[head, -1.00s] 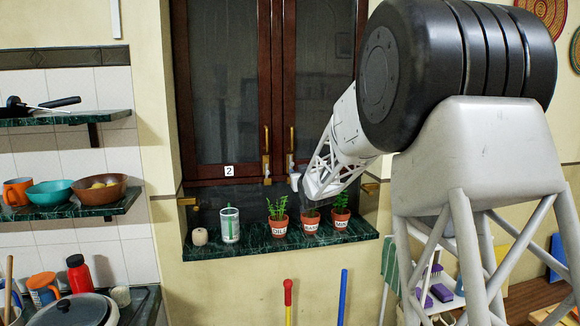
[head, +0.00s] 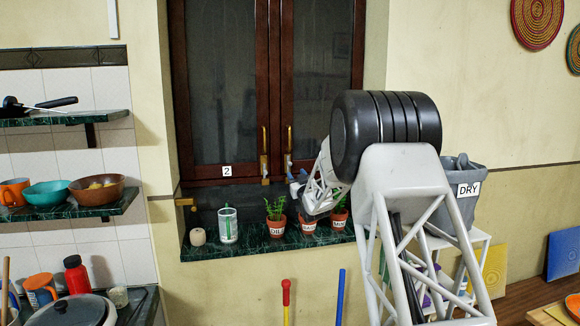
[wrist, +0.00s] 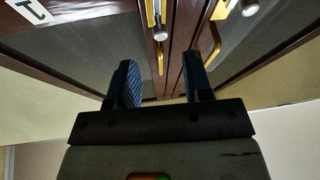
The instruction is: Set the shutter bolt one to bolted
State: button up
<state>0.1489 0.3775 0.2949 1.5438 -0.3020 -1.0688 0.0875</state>
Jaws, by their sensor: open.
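Two dark wooden shutters (head: 225,85) hang side by side with brass handles at their meeting edges. I cannot read either bolt's setting. My gripper (head: 296,181) is open and empty near the bottom of the right shutter. In the wrist view its blue fingers (wrist: 160,84) stand apart below the knobs.
Below the shutters, a green ledge (head: 200,252) holds a roll (head: 198,236), a glass (head: 228,225) and potted herbs (head: 276,224) close under my gripper. Wall shelves with bowls stand left. A grey "DRY" bin (head: 462,205) stands right, partly behind my arm.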

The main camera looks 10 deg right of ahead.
aim_at(290, 165)
jog(key=shift+w, duration=0.1)
jog(key=shift+x, duration=3.8)
jog(key=shift+c, duration=0.4)
grip_shut()
